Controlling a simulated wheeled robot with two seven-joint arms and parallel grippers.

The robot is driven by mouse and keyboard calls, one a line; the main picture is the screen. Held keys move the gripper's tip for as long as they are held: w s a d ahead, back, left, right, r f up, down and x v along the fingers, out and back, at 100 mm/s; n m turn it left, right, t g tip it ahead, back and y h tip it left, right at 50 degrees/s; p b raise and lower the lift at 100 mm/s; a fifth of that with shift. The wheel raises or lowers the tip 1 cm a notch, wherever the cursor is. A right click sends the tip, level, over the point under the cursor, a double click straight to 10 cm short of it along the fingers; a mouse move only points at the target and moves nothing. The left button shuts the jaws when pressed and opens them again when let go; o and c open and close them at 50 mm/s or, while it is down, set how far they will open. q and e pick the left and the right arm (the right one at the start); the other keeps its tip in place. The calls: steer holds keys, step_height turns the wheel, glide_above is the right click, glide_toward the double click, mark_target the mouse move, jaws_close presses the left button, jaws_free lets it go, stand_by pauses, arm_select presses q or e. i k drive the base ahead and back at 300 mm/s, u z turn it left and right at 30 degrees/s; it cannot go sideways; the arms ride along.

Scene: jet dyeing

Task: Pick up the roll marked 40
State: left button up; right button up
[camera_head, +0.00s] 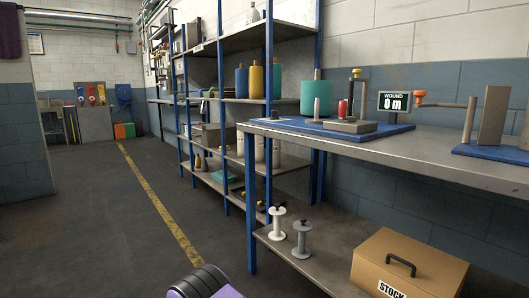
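No roll with a readable 40 shows in the head view. A white spool (277,223) and a grey spool (301,239) stand upright on the lower shelf of the workbench, left of a brown box labelled STOCK (410,264). Any marks on the spools are too small to read. The inside of the box is hidden by its closed top with a dark handle. Neither of my grippers is in view.
The bench top (450,167) holds a blue-based winder (340,128), a display (393,101) reading "WOUND 0 m" and another blue-based device at right. A shelving rack (230,103) stands behind. The floor (110,225) at left is clear, with a yellow line.

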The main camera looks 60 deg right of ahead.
mark_target(277, 143)
steer(key=z, duration=0.05)
steer(key=i, duration=1.35)
steer(key=z, duration=0.95)
steer(key=i, duration=0.9)
steer(key=z, duration=0.95)
